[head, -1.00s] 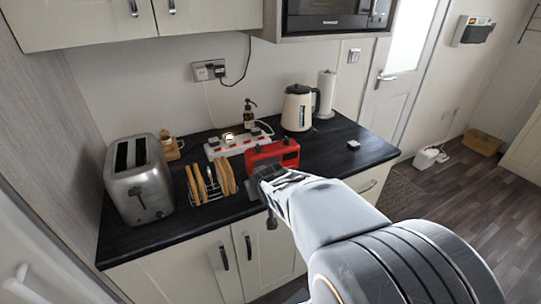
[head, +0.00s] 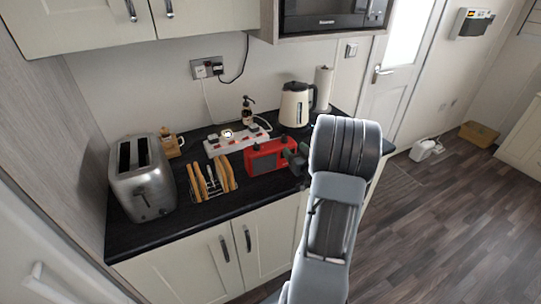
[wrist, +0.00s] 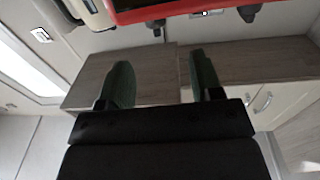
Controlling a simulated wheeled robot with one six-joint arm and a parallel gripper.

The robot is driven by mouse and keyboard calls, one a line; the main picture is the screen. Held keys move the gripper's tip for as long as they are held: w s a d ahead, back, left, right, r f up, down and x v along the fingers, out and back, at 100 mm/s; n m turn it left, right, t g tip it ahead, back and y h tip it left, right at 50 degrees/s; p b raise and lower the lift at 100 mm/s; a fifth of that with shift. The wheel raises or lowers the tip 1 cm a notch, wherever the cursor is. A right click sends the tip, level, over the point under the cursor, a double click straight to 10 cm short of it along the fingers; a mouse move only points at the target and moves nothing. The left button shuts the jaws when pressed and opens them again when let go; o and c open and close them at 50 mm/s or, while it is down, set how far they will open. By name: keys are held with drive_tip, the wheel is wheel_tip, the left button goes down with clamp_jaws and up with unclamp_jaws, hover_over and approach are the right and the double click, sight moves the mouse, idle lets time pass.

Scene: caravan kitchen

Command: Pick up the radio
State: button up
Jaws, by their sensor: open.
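The red radio (head: 264,157) stands on the black worktop, between the toast rack and my arm. In the wrist view its red body (wrist: 170,10) fills part of the top edge. My gripper (head: 294,158) is at the radio's right end, mostly hidden by my arm in the head view. In the wrist view its two dark green fingers (wrist: 163,80) are spread, with nothing between them. The radio lies beyond the fingertips there. The head view does not show whether the gripper touches the radio.
A toast rack (head: 212,182) with toast and a steel toaster (head: 141,176) stand left of the radio. A white power strip (head: 236,143) lies behind it. A pump bottle (head: 248,112) and a cream kettle (head: 295,104) stand further back. Wall cupboards and a microwave (head: 336,20) hang above.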

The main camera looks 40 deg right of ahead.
sight(286, 138)
drive_tip(key=w, duration=0.4)
drive_tip(key=shift+d+p, duration=0.35)
drive_tip(key=shift+w+d+r+p, duration=0.15)
drive_tip(key=shift+w+p, duration=0.15)
drive_tip(key=shift+w, duration=0.2)
drive_tip(key=shift+w+d+p, duration=0.3)
drive_tip(key=shift+w+p, duration=0.15)
drive_tip(key=shift+w, duration=0.65)
drive_tip(key=shift+w+d+p, duration=0.25)
drive_tip(key=shift+w+p, duration=0.2)
drive_tip(key=shift+w, duration=0.6)
clamp_jaws()
